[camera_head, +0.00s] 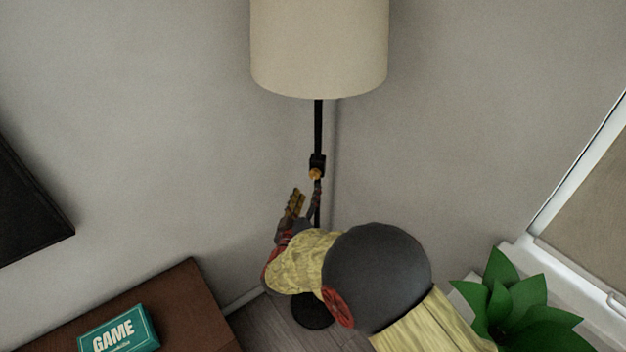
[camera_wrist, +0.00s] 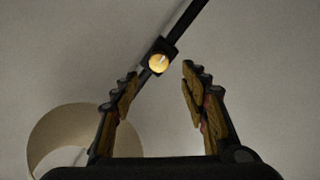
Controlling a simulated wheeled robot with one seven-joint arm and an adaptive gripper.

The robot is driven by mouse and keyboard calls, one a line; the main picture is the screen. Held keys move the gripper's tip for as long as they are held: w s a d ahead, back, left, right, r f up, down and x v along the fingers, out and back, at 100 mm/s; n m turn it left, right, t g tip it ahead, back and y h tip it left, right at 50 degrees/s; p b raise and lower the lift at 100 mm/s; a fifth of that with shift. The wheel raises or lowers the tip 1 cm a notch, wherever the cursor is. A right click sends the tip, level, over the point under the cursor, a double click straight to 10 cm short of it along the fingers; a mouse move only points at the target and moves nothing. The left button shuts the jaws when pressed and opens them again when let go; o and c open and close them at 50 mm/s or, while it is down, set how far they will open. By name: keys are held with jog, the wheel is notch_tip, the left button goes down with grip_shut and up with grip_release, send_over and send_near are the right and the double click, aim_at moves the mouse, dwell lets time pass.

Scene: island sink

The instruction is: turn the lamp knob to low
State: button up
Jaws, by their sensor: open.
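The floor lamp has a beige shade (camera_head: 320,50) and a thin black pole (camera_head: 318,125). A small gold knob (camera_head: 315,174) sits on a black block on the pole. In the wrist view the round knob (camera_wrist: 159,63) shows a pale mark on its face, and the shade (camera_wrist: 62,140) is at lower left. My gripper (camera_head: 305,196) is just below the knob in the head view. In the wrist view my gripper (camera_wrist: 160,85) is open and empty, with the knob seen between and beyond its fingertips, apart from both.
A brown wooden surface (camera_head: 190,300) with a teal game box (camera_head: 118,330) is at lower left. A green plant (camera_head: 525,310) stands at lower right by a window. A dark panel (camera_head: 30,200) is at the left wall. The wall around the pole is clear.

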aim_at(314, 176)
jog(key=b+x, duration=0.1)
jog(key=x, duration=0.6)
jog(key=shift+w+d+b, duration=0.1)
jog(key=shift+w+b, duration=0.2)
jog(key=c, duration=1.1)
jog(key=shift+c, duration=0.3)
